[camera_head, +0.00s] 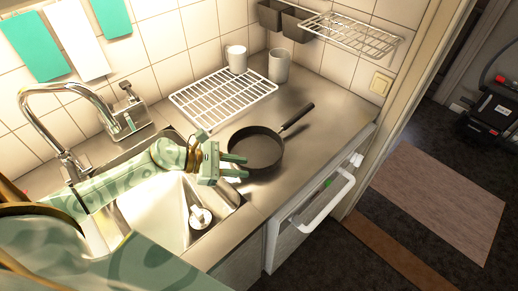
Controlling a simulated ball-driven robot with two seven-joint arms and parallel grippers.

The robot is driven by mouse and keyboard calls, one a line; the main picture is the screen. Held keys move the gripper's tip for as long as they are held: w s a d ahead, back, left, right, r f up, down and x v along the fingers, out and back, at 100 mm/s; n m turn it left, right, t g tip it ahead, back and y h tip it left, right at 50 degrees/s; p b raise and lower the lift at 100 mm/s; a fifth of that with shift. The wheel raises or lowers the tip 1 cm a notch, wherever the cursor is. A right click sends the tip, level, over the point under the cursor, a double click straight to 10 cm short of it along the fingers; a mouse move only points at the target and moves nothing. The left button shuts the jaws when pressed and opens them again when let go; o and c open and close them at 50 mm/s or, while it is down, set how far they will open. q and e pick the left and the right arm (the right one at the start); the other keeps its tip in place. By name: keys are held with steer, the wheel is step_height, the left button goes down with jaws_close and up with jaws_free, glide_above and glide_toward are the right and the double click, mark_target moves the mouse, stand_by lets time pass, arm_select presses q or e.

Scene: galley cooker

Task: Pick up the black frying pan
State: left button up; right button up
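The black frying pan (262,151) sits on the steel counter to the right of the sink. Its handle (298,117) points to the back right, away from my gripper. My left gripper (240,166) is at the pan's left side, and its two green fingers are apart. The fingers overlap the pan's left edge in the picture. I cannot tell whether they touch it. My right gripper is not in view.
A white wire rack (222,98) lies behind the pan, with two light cups (236,59) (279,66) near it. The sink (165,215) and its tap (65,90) are to the left. A white handle rail (328,205) fronts the counter. Bare counter (325,90) lies right of the pan handle.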

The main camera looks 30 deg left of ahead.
arm_select(q)
steer(key=x, duration=0.5)
steer(key=shift+w+a, duration=0.1)
steer(key=shift+w, duration=0.1)
steer(key=shift+s, duration=0.1)
jaws_close()
